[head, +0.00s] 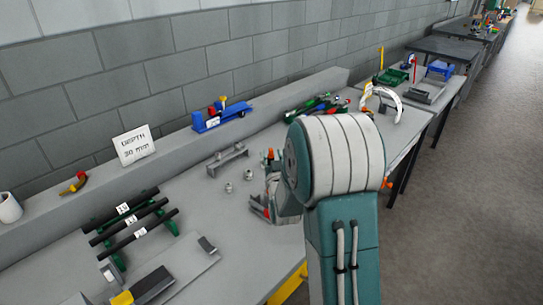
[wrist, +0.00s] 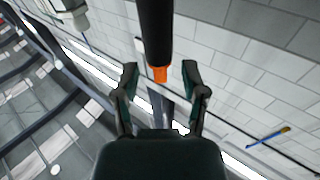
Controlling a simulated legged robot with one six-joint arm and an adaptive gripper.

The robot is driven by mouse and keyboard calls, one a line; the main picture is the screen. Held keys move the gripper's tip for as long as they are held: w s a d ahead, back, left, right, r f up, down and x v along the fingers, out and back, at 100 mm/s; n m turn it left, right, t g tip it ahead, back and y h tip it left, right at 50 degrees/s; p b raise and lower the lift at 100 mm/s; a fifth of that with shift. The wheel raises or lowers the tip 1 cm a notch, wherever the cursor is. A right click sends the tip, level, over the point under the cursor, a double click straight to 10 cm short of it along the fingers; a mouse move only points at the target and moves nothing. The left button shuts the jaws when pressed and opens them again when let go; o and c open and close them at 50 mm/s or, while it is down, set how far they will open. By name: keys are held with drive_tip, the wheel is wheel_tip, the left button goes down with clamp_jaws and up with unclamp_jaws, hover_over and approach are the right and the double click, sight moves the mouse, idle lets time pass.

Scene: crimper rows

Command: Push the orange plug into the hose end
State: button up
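In the wrist view a black hose (wrist: 157,30) comes down from the top edge. The orange plug (wrist: 160,74) shows as a short stub at the hose's lower end. My gripper (wrist: 159,78) is open, with one dark green finger on each side of the plug. There is a visible gap between the plug and each finger, and nothing is held. How deep the plug sits in the hose cannot be told.
Several black hoses (head: 130,218) with white labels lie on a green rack at the left of the grey bench (head: 205,195). A "DEPTH 30 mm" sign (head: 134,146) and a blue tool (head: 221,117) stand on the back ledge. Small metal fittings (head: 249,174) stand mid-bench.

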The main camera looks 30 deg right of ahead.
drive_tip(key=v, duration=0.7)
drive_tip(key=shift+s, duration=0.2)
drive_tip(key=shift+a+f, duration=0.1)
idle(0.3)
drive_tip(key=s+a+r+n+g+y, duration=0.2)
drive_tip(key=s+a+r+g+y, duration=0.3)
drive_tip(key=a, duration=0.3)
drive_tip(key=s+a+r+g, duration=0.1)
drive_tip(key=s+a+g, duration=0.2)
drive_tip(key=s, duration=0.7)
drive_tip(key=s+a+r+n+g, duration=0.1)
drive_tip(key=s+a+g, duration=0.2)
drive_tip(key=s, duration=0.7)
drive_tip(key=shift+s+a+g+y, duration=0.2)
drive_tip(key=shift+s+g+y, duration=0.15)
drive_tip(key=shift+g, duration=0.65)
